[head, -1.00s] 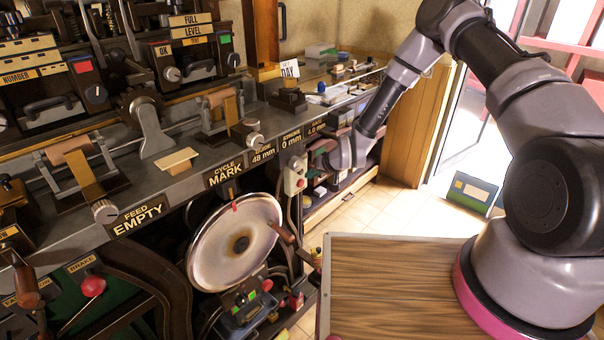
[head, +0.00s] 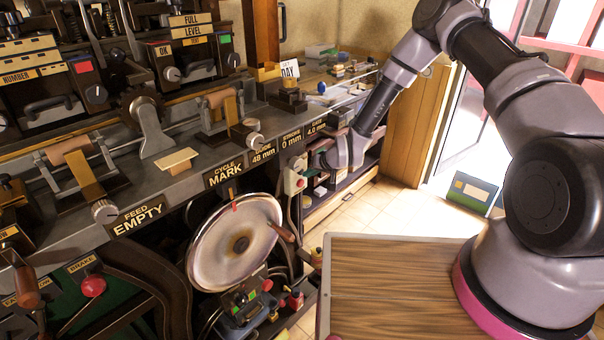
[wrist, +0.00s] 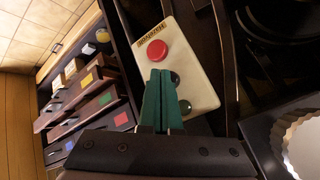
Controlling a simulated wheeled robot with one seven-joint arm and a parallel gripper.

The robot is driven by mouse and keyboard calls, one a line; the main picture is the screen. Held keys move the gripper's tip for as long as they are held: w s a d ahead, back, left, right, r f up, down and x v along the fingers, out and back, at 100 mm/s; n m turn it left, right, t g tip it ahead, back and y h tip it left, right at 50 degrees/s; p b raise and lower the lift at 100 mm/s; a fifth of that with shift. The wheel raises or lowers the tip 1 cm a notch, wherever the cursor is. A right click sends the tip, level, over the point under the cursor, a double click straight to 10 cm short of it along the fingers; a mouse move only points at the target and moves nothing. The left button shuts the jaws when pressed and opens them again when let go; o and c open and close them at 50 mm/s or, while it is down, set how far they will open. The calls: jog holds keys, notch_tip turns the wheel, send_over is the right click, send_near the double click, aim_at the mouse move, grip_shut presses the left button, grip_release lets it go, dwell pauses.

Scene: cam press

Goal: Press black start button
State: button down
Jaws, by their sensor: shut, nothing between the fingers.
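A cream control box (wrist: 188,62) fills the middle of the wrist view and also hangs on the front of the press in the head view (head: 292,180). It carries a red button (wrist: 157,51), a dark round button (wrist: 174,77) beside my fingertips, and another dark button (wrist: 185,107) farther down. The colours of the two dark buttons are hard to tell apart. My gripper (wrist: 160,73) is shut and empty, its green fingertips over the box just below the red button. Contact with a button cannot be told. In the head view the fingertips are too small to make out.
A bench shelf with small items (head: 345,80) lies behind my arm. Drawers with coloured labels (wrist: 85,95) sit left of the box in the wrist view. Open tiled floor (head: 375,210) lies to the right.

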jog(key=shift+w+a, duration=0.25)
jog(key=shift+a, duration=0.1)
dwell(0.6)
jog(key=shift+d, duration=0.1)
jog(key=shift+s+d, duration=0.55)
jog(key=shift+d, duration=0.05)
jog(key=shift+d, duration=0.1)
jog(key=shift+s+d, duration=0.8)
jog(key=shift+d, duration=0.15)
jog(key=shift+s+d, duration=0.75)
jog(key=shift+d, duration=0.2)
